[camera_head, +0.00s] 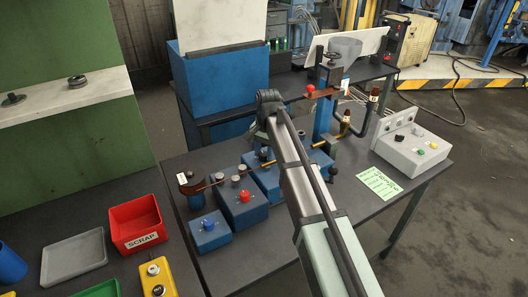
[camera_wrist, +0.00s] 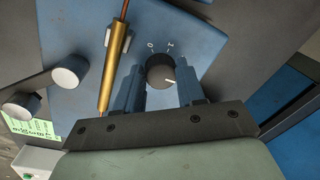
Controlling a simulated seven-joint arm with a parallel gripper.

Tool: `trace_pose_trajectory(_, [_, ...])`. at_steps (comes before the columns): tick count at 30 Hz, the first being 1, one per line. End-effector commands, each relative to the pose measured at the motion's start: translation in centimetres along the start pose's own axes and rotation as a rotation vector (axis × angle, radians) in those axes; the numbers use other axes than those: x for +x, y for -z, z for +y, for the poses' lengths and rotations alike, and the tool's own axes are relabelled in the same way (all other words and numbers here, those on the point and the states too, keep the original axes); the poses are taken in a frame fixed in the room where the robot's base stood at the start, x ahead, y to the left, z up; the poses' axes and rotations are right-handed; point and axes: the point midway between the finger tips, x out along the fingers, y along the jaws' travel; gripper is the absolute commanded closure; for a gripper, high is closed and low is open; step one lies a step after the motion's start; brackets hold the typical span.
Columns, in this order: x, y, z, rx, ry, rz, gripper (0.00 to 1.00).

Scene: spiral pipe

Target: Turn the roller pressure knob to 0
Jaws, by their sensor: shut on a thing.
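The roller pressure knob (camera_wrist: 157,70) is a dark round knob on a blue panel (camera_wrist: 205,45) in the wrist view. Its white pointer line points to the lower right, away from the printed marks, which include a 0, above it. My gripper (camera_wrist: 160,78) has one finger on each side of the knob and is shut on it. In the head view my arm covers the gripper and the knob; the blue machine (camera_head: 263,177) shows partly beside the arm.
A brass rod (camera_wrist: 114,68) runs close to the left finger. Two pale knobs (camera_wrist: 70,73) stand farther left. A red scrap bin (camera_head: 137,222), a blue box with a red button (camera_head: 242,207) and a grey control box (camera_head: 412,148) are on the tables.

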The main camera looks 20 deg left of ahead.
Motion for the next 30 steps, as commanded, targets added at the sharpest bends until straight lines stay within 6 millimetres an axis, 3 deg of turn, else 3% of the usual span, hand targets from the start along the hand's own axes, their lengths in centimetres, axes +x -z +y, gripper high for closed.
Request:
trace_pose_trajectory(4, [-0.01, 0.0, 0.0, 0.0, 0.0, 0.0, 0.92])
trace_pose_trajectory(14, [-0.01, 0.03, 0.0, -0.051, 0.0, -0.004, 0.92])
trace_pose_trajectory(30, [-0.04, 0.2, 0.08, -0.488, 0.0, -0.032, 0.92])
